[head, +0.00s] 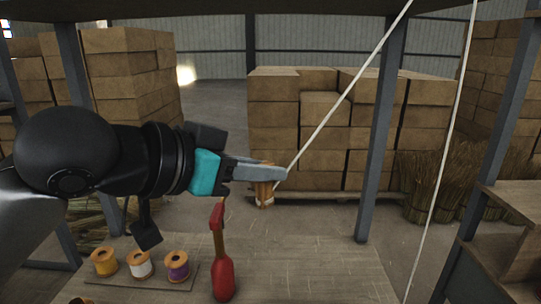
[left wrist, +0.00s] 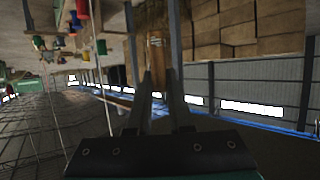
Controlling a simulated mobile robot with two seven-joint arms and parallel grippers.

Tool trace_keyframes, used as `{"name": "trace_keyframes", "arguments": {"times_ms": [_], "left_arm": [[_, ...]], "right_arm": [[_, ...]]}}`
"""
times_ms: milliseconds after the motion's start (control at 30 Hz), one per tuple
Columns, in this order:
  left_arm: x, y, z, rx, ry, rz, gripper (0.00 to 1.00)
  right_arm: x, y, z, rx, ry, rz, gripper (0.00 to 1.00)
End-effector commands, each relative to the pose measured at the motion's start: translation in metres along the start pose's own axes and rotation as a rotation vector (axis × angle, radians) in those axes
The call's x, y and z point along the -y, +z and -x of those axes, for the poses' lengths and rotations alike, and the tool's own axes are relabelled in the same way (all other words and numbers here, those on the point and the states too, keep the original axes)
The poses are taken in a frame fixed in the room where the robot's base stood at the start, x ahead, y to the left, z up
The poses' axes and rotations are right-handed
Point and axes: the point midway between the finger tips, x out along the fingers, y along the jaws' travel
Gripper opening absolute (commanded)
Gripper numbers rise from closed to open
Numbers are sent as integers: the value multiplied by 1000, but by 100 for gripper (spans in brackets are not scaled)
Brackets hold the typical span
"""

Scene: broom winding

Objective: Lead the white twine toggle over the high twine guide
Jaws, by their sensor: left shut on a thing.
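My left gripper (head: 275,172) is shut on the wooden twine toggle (head: 265,192), holding it in the air above the far side of the workbench. The toggle is a short light-wood piece with a pale wrap near its lower end. It also shows beyond the fingers in the left wrist view (left wrist: 155,45). White twine (head: 345,92) runs taut from the toggle up to the right and out of the top of the head view. A second white strand (head: 445,150) comes down at the right. I cannot make out the high twine guide. My right gripper is not in view.
Grey posts (head: 381,130) rise behind. A wooden shelf (head: 510,240) is at right. Stacked boxes (head: 325,120) and straw (head: 440,185) lie farther back.

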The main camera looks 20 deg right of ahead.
Motion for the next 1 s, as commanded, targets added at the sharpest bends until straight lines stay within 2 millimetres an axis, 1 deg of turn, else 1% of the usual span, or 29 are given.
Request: {"name": "trace_keyframes", "arguments": {"times_ms": [33,100,1000], "left_arm": [[2,11,-3,0,0,2,0],[3,20,-5,1,0,3,0],[24,140,-32,1,-1,2,0]], "right_arm": [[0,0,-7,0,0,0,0],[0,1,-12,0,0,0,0],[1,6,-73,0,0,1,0]]}}
